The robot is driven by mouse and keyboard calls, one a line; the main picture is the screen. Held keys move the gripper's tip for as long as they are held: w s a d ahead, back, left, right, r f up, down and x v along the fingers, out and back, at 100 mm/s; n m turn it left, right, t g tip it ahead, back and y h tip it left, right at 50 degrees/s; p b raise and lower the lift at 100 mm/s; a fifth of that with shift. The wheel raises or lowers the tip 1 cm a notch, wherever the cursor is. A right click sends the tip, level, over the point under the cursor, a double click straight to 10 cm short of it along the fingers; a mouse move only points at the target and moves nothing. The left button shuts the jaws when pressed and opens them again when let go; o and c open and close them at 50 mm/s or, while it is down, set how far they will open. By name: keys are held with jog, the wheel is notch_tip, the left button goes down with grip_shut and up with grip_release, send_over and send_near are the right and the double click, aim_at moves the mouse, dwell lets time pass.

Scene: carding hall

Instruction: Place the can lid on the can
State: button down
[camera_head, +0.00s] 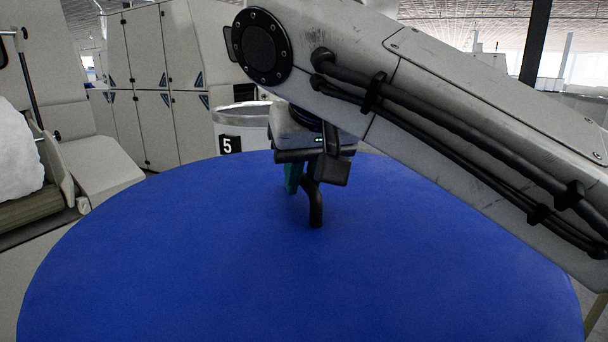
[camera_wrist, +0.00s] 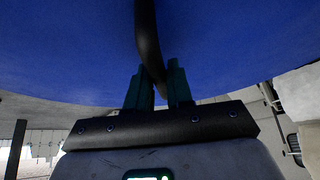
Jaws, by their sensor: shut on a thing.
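The can lid (camera_head: 300,285) is a large blue disc that fills the lower part of the head view. A bent black handle (camera_head: 316,205) rises from it. My gripper (camera_head: 300,180) is at the handle, and in the wrist view its teal fingers (camera_wrist: 155,88) are shut on the black handle (camera_wrist: 149,40). The blue lid (camera_wrist: 70,50) also fills the top of the wrist view. A light grey can (camera_head: 258,136) with a black "5" label stands behind the lid's far edge. Its lower part is hidden, and what lies under the lid is hidden too.
A machine with white fibre (camera_head: 18,155) on a roller stands close at the left. Tall pale cabinets (camera_head: 150,90) with triangle signs stand behind it. A dark post (camera_head: 535,40) rises at the back right.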

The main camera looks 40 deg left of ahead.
jog(key=shift+f, duration=0.45)
jog(key=c, duration=1)
grip_release()
jog(key=shift+r, duration=0.25)
jog(key=v, duration=1.2)
jog(key=shift+r+p, duration=0.3)
jog(key=shift+p, duration=0.05)
